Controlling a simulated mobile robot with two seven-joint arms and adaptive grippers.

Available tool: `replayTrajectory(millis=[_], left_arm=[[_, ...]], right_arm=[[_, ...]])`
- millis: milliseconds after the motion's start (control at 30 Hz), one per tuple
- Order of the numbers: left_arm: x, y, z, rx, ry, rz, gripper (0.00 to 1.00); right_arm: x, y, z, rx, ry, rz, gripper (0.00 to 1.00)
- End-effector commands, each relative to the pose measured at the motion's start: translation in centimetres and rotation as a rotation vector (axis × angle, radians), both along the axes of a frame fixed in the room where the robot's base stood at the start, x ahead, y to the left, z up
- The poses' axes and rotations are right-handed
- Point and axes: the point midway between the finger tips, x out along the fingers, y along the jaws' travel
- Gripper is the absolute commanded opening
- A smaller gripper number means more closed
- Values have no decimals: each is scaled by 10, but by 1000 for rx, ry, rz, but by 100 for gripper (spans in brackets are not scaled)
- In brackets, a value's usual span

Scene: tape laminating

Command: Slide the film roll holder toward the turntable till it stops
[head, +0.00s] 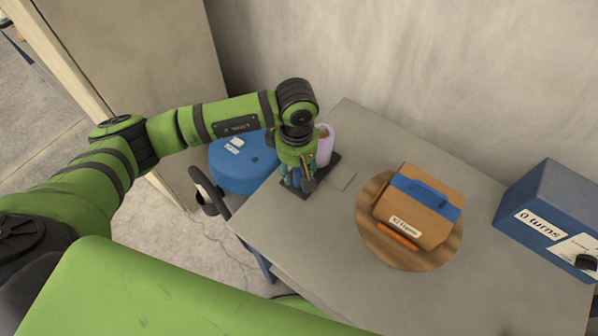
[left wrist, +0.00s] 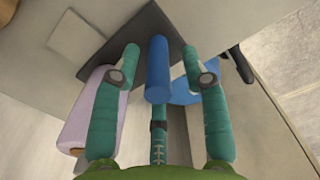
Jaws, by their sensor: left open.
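The film roll holder has a dark base plate (head: 327,166) with an upright lilac film roll (head: 325,144) and a blue post (left wrist: 157,70). It stands near the table's back left edge. My left gripper (head: 298,181) points down over the holder. Its teal fingers are open on both sides of the blue post in the left wrist view, with visible gaps. The lilac roll (left wrist: 92,108) stands outside the fingers there. The round wooden turntable (head: 375,235) lies to the right, apart from the holder, with a cardboard box (head: 420,207) on it. My right gripper is not in view.
A small flat grey square (head: 342,178) lies between the holder and the turntable. A blue box (head: 555,215) reading "0 turns" stands at the right. A blue round stool (head: 240,165) is beyond the table's left edge. A wall runs behind the table.

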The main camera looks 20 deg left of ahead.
Motion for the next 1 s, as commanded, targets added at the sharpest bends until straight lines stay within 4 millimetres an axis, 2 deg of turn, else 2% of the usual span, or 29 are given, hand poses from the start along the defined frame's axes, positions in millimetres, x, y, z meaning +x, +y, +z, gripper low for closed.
replayTrajectory(millis=[100,233,567,600,700,1000], left_arm=[[-1,0,-17,0,4,1,45],[-1,-1,-30,-1,2,0,45],[0,0,-36,-1,-1,-1,45],[0,0,-36,-1,-1,-1,37],[0,0,-36,-1,-1,-1,0],[-2,-6,-38,-4,0,-4,0]], right_arm=[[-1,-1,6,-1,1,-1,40],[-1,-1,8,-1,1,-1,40],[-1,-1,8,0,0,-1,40],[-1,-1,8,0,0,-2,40],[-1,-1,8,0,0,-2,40],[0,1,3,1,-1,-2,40]])
